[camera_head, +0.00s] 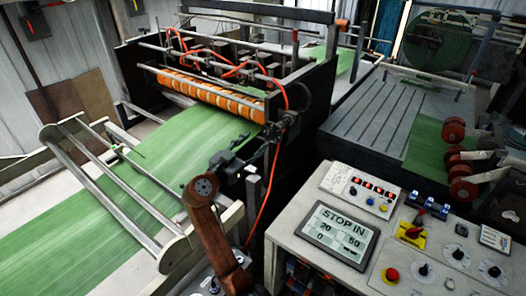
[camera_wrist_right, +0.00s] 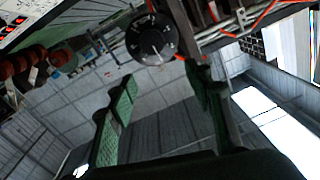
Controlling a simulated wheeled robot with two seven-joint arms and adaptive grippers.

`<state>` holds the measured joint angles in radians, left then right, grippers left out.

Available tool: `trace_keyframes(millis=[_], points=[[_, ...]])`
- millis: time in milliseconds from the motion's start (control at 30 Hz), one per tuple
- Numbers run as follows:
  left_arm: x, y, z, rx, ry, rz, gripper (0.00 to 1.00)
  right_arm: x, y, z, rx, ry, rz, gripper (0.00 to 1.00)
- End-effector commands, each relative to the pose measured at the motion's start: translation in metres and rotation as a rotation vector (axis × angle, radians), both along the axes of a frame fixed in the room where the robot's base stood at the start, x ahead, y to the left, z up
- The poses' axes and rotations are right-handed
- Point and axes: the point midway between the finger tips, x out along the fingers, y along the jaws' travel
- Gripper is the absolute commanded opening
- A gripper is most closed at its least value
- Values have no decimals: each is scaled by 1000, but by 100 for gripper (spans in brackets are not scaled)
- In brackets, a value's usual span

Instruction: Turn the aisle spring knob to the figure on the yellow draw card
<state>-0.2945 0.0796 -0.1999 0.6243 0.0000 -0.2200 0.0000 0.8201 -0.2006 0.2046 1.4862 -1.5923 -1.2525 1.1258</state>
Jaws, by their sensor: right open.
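A round black knob (camera_wrist_right: 152,40) with white marks around its face shows at the top of the right wrist view. Its figures are too small to read. My right gripper (camera_wrist_right: 160,85) is open, with green-padded fingers apart and nothing between them. The knob lies beyond the fingertips, apart from them. In the head view my right gripper (camera_head: 246,157) is dark and sits beside the machine frame, above the green web. I cannot pick out the knob's face there. I cannot identify the yellow draw card. My left gripper is not in view.
A control desk (camera_head: 290,225) at the lower right carries a screen (camera_head: 337,234) reading STOP IN, 20, 50 and 0. An orange hose (camera_head: 262,212) hangs near my right gripper. The green web (camera_head: 80,240) runs left.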

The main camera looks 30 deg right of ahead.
Motion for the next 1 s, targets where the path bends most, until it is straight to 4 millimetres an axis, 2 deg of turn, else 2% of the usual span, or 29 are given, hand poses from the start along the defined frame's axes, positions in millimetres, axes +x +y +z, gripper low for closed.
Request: trace_keyframes(millis=[33,167,367,700,1000], points=[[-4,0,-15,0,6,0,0,2,0,-19,0,5,-1,46],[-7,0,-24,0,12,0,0,3,-1,-30,0,9,-1,46],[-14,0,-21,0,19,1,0,9,-16,-28,-2,8,-5,46],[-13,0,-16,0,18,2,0,31,-61,-28,-2,9,-4,46],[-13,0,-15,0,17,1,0,36,-73,-29,0,9,-2,46]])
